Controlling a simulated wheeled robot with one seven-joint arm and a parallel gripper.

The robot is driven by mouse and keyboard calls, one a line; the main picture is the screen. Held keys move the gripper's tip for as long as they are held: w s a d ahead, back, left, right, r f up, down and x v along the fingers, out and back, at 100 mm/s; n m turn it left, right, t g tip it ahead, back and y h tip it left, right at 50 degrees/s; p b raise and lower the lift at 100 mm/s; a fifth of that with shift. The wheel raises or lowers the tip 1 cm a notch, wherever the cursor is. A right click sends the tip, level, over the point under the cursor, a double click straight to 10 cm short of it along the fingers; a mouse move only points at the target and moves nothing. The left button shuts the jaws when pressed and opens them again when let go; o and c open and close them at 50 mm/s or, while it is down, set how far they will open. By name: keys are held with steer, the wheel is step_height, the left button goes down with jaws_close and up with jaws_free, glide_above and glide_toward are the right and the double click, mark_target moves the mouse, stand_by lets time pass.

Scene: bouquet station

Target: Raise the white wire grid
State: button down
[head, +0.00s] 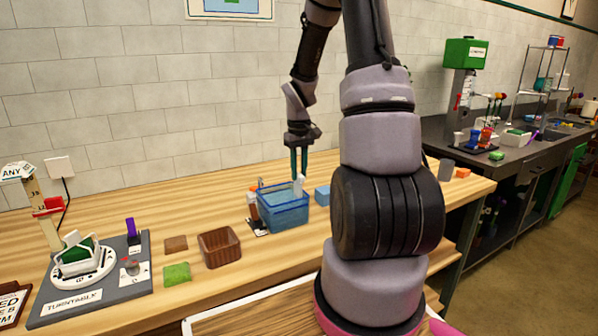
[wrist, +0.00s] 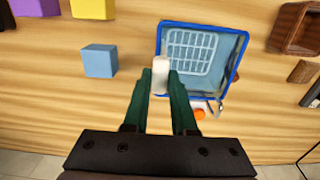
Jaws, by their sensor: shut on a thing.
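The white wire grid (wrist: 189,52) lies inside a clear blue tub (head: 284,220), seen through the wrist view; its height in the tub is hard to tell. The tub's blue rim also shows in the wrist view (wrist: 243,48). A white upright grip (wrist: 160,70) stands at the tub's edge beside the grid; it also shows in the head view (head: 299,186). Whether it joins the grid is not clear. My gripper (head: 299,174) points down from above, its green fingers (wrist: 161,84) shut on the white grip. The grid is too hidden by the tub wall in the head view.
A blue block (head: 322,195) stands right of the tub, bottles (head: 253,208) stand at its left. A brown wooden box (head: 220,247), green pad (head: 177,273) and turntable (head: 80,258) are further left. Bare wooden bench lies behind the tub.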

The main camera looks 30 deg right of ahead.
stand_by(0.3)
step_height(320, 180, up, 8)
steer(key=shift+w+r, duration=0.1)
stand_by(0.3)
steer(key=c, duration=0.7)
jaws_free()
step_height(320, 180, up, 11)
steer(key=shift+f, duration=0.15)
